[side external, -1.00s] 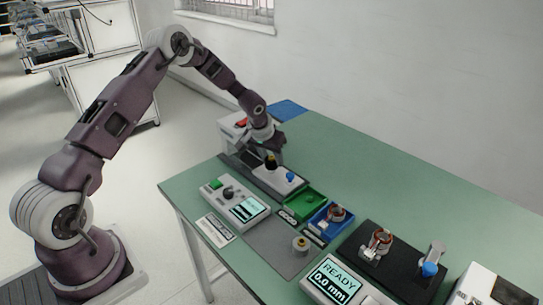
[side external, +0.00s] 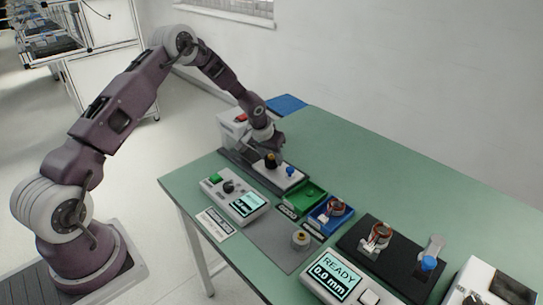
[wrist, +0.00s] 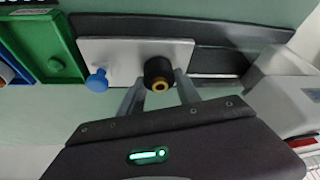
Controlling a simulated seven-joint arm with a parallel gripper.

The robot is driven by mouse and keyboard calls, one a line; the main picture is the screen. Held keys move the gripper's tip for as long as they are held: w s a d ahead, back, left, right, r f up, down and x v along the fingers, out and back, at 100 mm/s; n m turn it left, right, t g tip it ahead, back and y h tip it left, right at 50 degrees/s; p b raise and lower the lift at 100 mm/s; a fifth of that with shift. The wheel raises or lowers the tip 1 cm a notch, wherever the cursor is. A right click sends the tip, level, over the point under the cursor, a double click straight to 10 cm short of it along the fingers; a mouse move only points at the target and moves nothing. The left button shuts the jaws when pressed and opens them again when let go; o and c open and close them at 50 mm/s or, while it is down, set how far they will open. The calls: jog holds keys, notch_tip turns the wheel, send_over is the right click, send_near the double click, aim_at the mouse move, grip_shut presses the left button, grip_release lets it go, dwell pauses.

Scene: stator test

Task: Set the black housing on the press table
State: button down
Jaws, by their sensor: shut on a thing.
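The black housing (wrist: 158,70) is a short black cylinder with a brass-coloured ring at its end. It is between the fingers of my gripper (wrist: 160,84), which is shut on it. In the wrist view it overlaps the silver press table (wrist: 130,47), a plate with a blue knob (wrist: 97,80). In the side view the housing (side external: 271,160) is at the press table (side external: 283,178), below my gripper (side external: 277,150). I cannot tell whether its underside touches the plate.
The white press body with a red part (side external: 236,120) stands behind the plate. A green tray (side external: 305,197) and a blue tray (side external: 330,216) holding a copper-wound part are beside it. A control box (side external: 236,200) is in front.

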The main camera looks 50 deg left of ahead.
jog(key=c, duration=0.8)
grip_release()
jog(key=shift+o, duration=0.2)
jog(key=v, duration=0.7)
jog(key=shift+r, duration=0.1)
